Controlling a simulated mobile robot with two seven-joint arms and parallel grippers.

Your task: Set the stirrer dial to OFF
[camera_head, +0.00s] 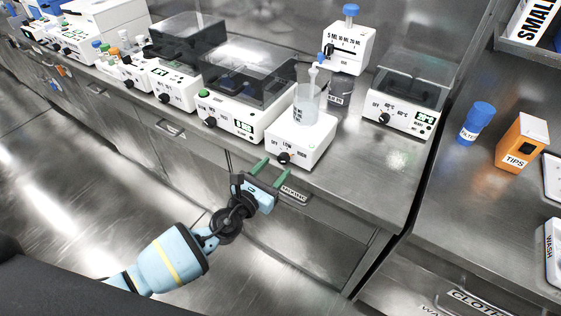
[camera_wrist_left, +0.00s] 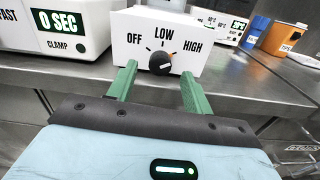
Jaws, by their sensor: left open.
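The stirrer (camera_head: 306,140) is a white box near the front edge of the steel bench, with a clear beaker (camera_head: 307,105) on top. Its front carries a black dial (camera_head: 284,157) under the labels OFF, LOW and HIGH. In the left wrist view the dial (camera_wrist_left: 160,63) shows an orange mark that seems to lean toward HIGH; its exact setting is hard to tell. My left gripper (camera_head: 273,171) is open and empty in front of the stirrer. In the left wrist view its green fingers (camera_wrist_left: 158,82) stand apart on either side of the dial, not visibly touching it. My right gripper is not in view.
A clamp device (camera_head: 242,124) reading 0 SEC stands left of the stirrer. A heater with a clear lid (camera_head: 400,115) stands to the right. A pump-like box (camera_head: 347,48) stands behind. A drawer (camera_head: 292,192) is below the bench edge. Bare bench lies right of the stirrer.

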